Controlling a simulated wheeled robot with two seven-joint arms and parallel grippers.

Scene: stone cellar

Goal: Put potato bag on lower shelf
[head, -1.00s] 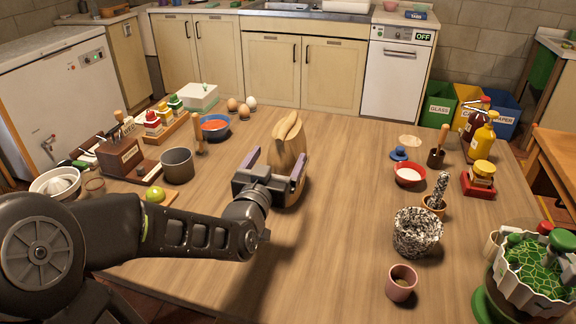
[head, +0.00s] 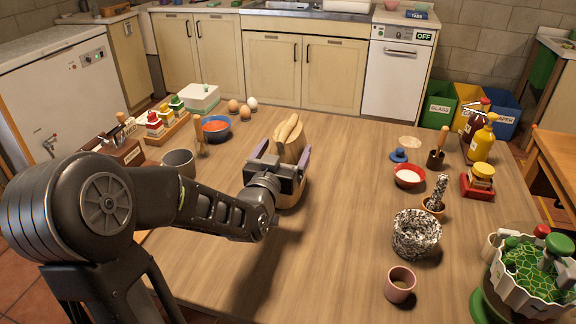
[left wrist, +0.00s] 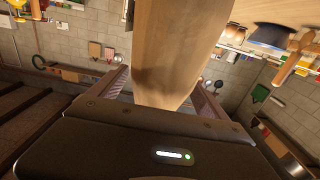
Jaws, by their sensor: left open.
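A tan, upright bag with a folded top (head: 289,134), which I take for the potato bag, stands on the wooden table (head: 335,215) in the head view. My left gripper (head: 284,158) is open, with one finger on each side of the bag's lower part. In the left wrist view the bag (left wrist: 175,45) reaches down between the two fingers (left wrist: 160,88), close to the palm. I cannot tell whether the fingers touch it. My right gripper is not in view. I cannot make out a lower shelf.
A blue bowl (head: 215,128), a grey pot (head: 179,163) and eggs (head: 246,112) stand left of the bag. A red bowl (head: 408,176), a speckled pot (head: 416,233) and a pink cup (head: 400,285) stand to the right. The table's middle is mostly clear.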

